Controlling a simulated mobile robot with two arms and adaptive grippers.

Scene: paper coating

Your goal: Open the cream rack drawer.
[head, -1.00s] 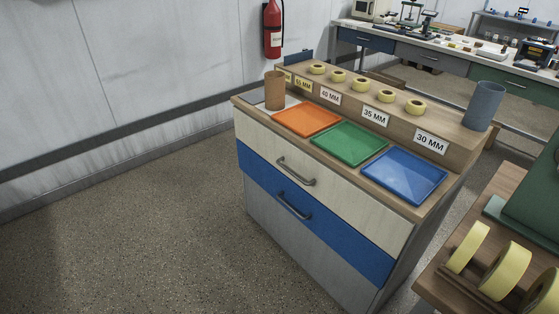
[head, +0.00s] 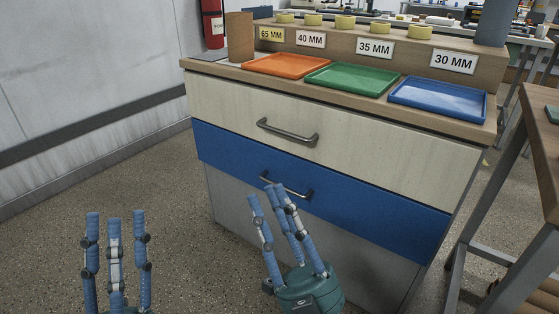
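The cream rack drawer (head: 380,150) is the top drawer of the cabinet in the head view, and its front looks flush and closed. Its dark bar handle (head: 287,134) is in plain view with nothing on it. My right gripper (head: 270,194) is below that handle, in front of the blue drawer in the picture, with its fingers apart and empty. Its fingertips overlap the blue drawer's handle in the view; I cannot tell whether they touch it. My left gripper (head: 115,216) is at the lower left over the floor, fingers upright, spread and empty.
The blue drawer (head: 370,203) with its own handle (head: 292,189) lies under the cream one. Orange (head: 287,65), green (head: 352,77) and blue (head: 440,97) trays sit on the cabinet top. A wooden table (head: 545,150) stands close at the right. Floor at the left is clear.

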